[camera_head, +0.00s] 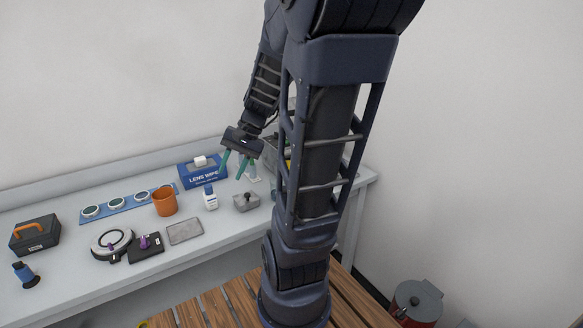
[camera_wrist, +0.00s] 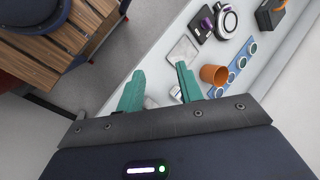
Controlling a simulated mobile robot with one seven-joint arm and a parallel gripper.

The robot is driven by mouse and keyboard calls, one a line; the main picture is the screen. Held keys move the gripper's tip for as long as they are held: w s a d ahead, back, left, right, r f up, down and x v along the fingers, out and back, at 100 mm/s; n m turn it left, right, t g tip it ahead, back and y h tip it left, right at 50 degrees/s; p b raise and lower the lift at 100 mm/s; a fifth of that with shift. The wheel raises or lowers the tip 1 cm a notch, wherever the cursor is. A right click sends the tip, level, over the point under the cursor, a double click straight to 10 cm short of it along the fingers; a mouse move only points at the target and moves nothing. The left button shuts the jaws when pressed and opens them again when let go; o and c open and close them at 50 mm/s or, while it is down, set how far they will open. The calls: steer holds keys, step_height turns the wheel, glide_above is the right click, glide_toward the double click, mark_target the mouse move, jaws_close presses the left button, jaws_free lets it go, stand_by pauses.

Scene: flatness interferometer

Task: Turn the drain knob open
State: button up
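My gripper (camera_head: 231,172) is open and empty, its two teal fingers pointing down above the back right part of the bench. The fingers also show apart in the wrist view (camera_wrist: 160,72). A purple knob (camera_head: 145,242) stands on a dark block at the bench front, beside a round white-and-black device (camera_head: 112,243); it also shows in the wrist view (camera_wrist: 206,23). A small grey block with a dark knob on top (camera_head: 246,202) sits to the right. I cannot tell which is the drain knob. A grey unit behind my arm is mostly hidden.
On the bench (camera_head: 62,282) are a blue lens wipe box (camera_head: 205,177), a white bottle (camera_head: 210,199), an orange cup (camera_head: 164,202), a flat grey tray (camera_head: 185,231), a blue strip with round pieces (camera_head: 127,203) and a toolbox (camera_head: 35,236). A red bin (camera_head: 415,303) stands right.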

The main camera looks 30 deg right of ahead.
steer(key=w+d+f+m+t+y, duration=0.35)
steer(key=w+d+m+t, duration=0.2)
steer(key=w+m, duration=0.2)
steer(key=w+d+f+m+t+y, duration=0.3)
steer(key=w+d+f+m+t, duration=0.15)
steer(key=w+d+m, duration=0.3)
steer(key=s+d+f+m+t+h, duration=0.1)
steer(key=d+f+m+t+h, duration=0.1)
steer(key=d+f+m+h, duration=0.2)
steer(key=d+f+m+t+h, duration=0.3)
steer(key=d+f+m+h, duration=0.1)
steer(key=d, duration=0.6)
steer(key=s+d+f+m+t+h, duration=0.1)
steer(key=d+f+m+t+h, duration=0.1)
steer(key=d+f+m+h, duration=0.2)
steer(key=shift+s+d+f+m, duration=0.2)
steer(key=shift+d+f+m, duration=0.35)
steer(key=shift+d+m, duration=0.3)
steer(key=shift+s+d+f+m, duration=0.15)
steer(key=shift+d+f+m, duration=0.45)
steer(key=shift+d, duration=0.3)
steer(key=w, duration=1)
steer(key=shift+w+r, duration=0.1)
steer(key=shift+w, duration=0.25)
steer(key=c, duration=0.7)
